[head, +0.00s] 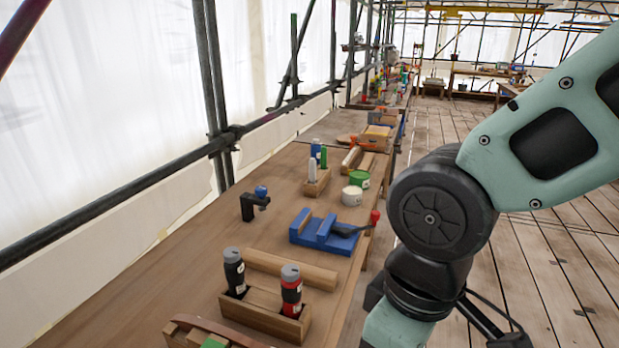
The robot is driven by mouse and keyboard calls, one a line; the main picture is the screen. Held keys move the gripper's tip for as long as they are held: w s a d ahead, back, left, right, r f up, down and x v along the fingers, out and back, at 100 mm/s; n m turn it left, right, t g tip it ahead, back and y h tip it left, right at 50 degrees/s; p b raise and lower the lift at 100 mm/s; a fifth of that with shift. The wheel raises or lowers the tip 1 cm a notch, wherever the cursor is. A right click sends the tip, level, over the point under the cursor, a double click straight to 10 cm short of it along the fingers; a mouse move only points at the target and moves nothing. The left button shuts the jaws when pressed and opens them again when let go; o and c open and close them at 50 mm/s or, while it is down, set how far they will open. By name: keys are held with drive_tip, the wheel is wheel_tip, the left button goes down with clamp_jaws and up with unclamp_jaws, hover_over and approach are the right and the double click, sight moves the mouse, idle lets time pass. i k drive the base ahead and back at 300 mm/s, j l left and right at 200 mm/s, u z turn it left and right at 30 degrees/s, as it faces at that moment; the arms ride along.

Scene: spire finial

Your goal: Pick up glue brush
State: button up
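I cannot make out a glue brush for certain. A wooden holder (316,184) in the middle of the bench holds upright white, blue and green pieces, too small to identify. A blue slotted block (322,236) stands nearer, with a dark, lever-like piece with a red end (374,217) at its right side. A white tub (352,196) and a green tin (359,179) stand beside the wooden holder. My arm fills the right side of the picture, and my gripper is outside the view.
The long wooden bench (185,262) has bare room at its left. A wooden rack (262,310) holds a black bottle (234,271) and a red-and-black bottle (291,289). A small black stand with a blue knob (254,204) is behind. Scaffold poles (210,75) line the left; plank floor lies right.

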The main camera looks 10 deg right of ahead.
sight(312, 162)
drive_tip(key=i+l, duration=0.9)
drive_tip(key=i, duration=0.15)
drive_tip(key=i+l, duration=0.9)
drive_tip(key=i, duration=0.15)
drive_tip(key=i+l+u, duration=0.15)
drive_tip(key=u, duration=0.3)
drive_tip(key=i+l+u, duration=0.1)
drive_tip(key=u, duration=0.35)
drive_tip(key=l+u, duration=0.3)
drive_tip(key=u, duration=0.15)
drive_tip(key=i+l, duration=0.05)
